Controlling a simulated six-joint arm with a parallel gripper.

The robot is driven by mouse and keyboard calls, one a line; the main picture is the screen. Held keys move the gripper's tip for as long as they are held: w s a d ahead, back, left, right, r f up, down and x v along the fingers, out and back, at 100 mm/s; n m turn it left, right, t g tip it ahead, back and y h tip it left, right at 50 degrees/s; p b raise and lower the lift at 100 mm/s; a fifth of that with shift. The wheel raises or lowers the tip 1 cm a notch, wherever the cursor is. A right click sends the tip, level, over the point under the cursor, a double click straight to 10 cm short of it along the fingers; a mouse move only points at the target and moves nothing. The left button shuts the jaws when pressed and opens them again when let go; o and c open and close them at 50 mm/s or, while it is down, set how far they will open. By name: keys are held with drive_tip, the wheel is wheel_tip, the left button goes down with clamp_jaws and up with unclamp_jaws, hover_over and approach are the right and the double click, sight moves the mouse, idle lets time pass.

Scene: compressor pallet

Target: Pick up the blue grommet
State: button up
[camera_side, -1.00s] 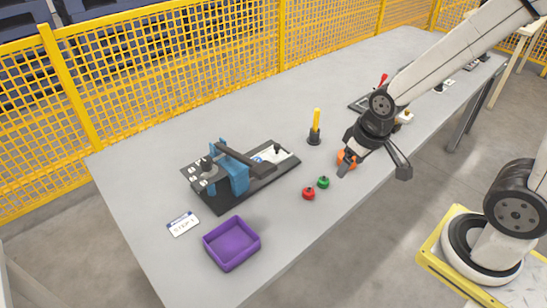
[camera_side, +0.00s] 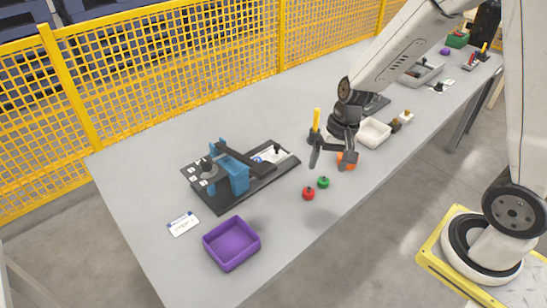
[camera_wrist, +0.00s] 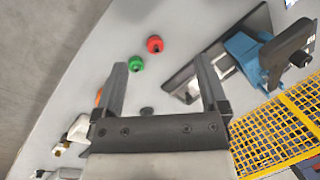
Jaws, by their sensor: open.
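I cannot make out a blue grommet in either view. A red grommet-like piece (camera_side: 308,193) and a green one (camera_side: 323,182) sit on the table right of the fixture. They also show in the wrist view, red (camera_wrist: 155,44) and green (camera_wrist: 136,63). An orange piece (camera_side: 347,161) is partly behind my gripper (camera_side: 331,165). My gripper is open and empty above the table, its fingers pointing down; its spread fingers also show in the wrist view (camera_wrist: 161,63).
A black fixture with a blue clamp (camera_side: 234,178) stands mid-table. A yellow-handled tool (camera_side: 316,121) stands close to my gripper. A purple bin (camera_side: 230,263) is at the front; a white bin (camera_side: 374,132) is behind my gripper. A yellow mesh fence (camera_side: 180,80) runs along the back.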

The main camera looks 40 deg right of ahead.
drive_tip(key=w+f+m+t+y, duration=0.1)
drive_tip(key=w+f+m+y, duration=0.45)
drive_tip(key=w+m, duration=0.4)
drive_tip(key=m+t+y, duration=0.3)
drive_tip(key=m+t, duration=0.3)
drive_tip(key=m, duration=0.2)
approach(260, 159)
drive_tip(key=a, duration=0.2)
drive_tip(key=shift+a+r, duration=0.3)
drive_tip(key=shift+a, duration=0.1)
drive_tip(key=shift+w+d+f+m, duration=0.2)
drive_tip(key=shift+w+d+m, duration=0.15)
drive_tip(key=shift+w+m, duration=0.1)
drive_tip(key=shift+x, duration=3.85)
drive_tip(key=shift+f, duration=0.15)
drive_tip(key=shift+d, duration=0.1)
clamp_jaws()
